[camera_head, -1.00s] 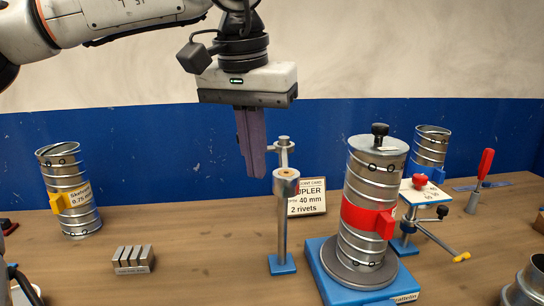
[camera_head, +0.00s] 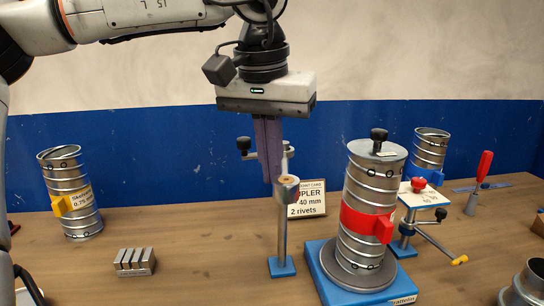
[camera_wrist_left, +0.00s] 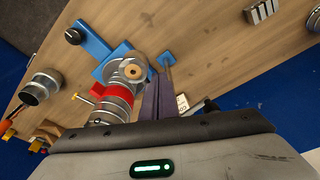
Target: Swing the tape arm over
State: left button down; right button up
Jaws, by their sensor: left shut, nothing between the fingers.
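A thin horizontal arm with a black knob (camera_head: 243,143) shows left of the fingers, near post height. It appears to run behind them to a metal upright, and is probably the tape arm. My left gripper (camera_head: 268,180) points down with purple fingers shut and empty, tips beside the post's cap. Contact cannot be told. Its fingers also show in the wrist view (camera_wrist_left: 160,98). My right gripper is out of view.
A spiral duct (camera_head: 365,210) with a red band stands on a blue base right of the post. A white card (camera_head: 308,200) is behind. Another duct (camera_head: 70,195) and grey blocks (camera_head: 134,261) are left. A small stand (camera_head: 410,225) is right.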

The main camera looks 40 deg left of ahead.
pick_arm(q)
jog(key=w+d+p, duration=0.1)
jog(key=w+d, duration=0.1)
jog(key=d, duration=0.1)
jog(key=shift+w, duration=0.25)
dwell(0.5)
jog(key=shift+r, duration=0.15)
dwell(0.4)
notch_tip(320, 180, up, 9)
dwell(0.9)
dwell(0.4)
